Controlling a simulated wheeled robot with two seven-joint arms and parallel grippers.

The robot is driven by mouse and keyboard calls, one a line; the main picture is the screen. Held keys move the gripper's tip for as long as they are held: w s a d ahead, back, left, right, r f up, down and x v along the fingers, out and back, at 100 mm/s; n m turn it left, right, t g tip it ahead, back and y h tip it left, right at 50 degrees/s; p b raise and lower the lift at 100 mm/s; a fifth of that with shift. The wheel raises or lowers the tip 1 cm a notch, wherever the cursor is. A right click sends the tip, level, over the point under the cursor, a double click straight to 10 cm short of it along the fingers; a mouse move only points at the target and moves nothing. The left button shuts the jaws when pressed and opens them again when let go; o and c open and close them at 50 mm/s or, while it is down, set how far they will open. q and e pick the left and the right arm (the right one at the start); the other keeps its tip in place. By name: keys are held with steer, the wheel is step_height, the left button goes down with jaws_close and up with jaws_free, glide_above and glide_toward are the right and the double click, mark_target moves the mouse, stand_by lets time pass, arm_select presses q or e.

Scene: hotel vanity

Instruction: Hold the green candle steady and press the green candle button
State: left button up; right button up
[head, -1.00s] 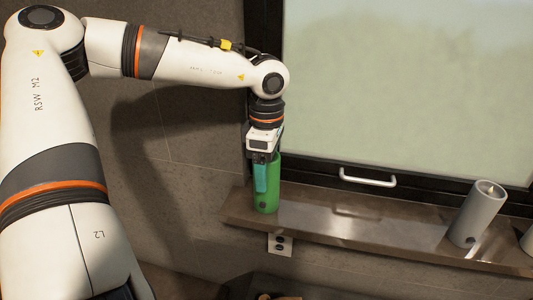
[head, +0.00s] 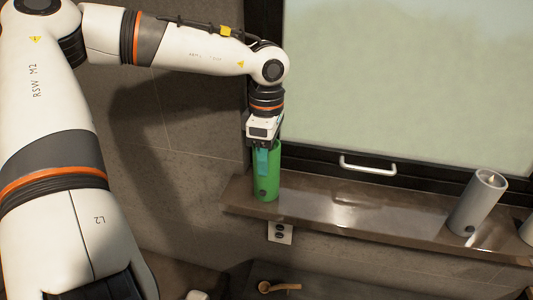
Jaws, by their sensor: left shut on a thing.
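The green candle (head: 268,186) stands upright near the left end of the ledge, below the window. A small dark button (head: 262,195) shows low on its front side. My left gripper (head: 262,160) comes down from above and is shut on the candle; one teal finger lies over the candle's front left. The gripper and its wrist hide part of the candle's top. My right gripper is not in the head view.
The stone ledge (head: 345,215) runs to the right under the window, clear in its middle. A grey candle (head: 478,205) stands near its right end, with another partly cut off at the edge. A window handle (head: 368,165) and a wall outlet (head: 280,232) are near. A wooden spoon-like object (head: 280,287) lies below.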

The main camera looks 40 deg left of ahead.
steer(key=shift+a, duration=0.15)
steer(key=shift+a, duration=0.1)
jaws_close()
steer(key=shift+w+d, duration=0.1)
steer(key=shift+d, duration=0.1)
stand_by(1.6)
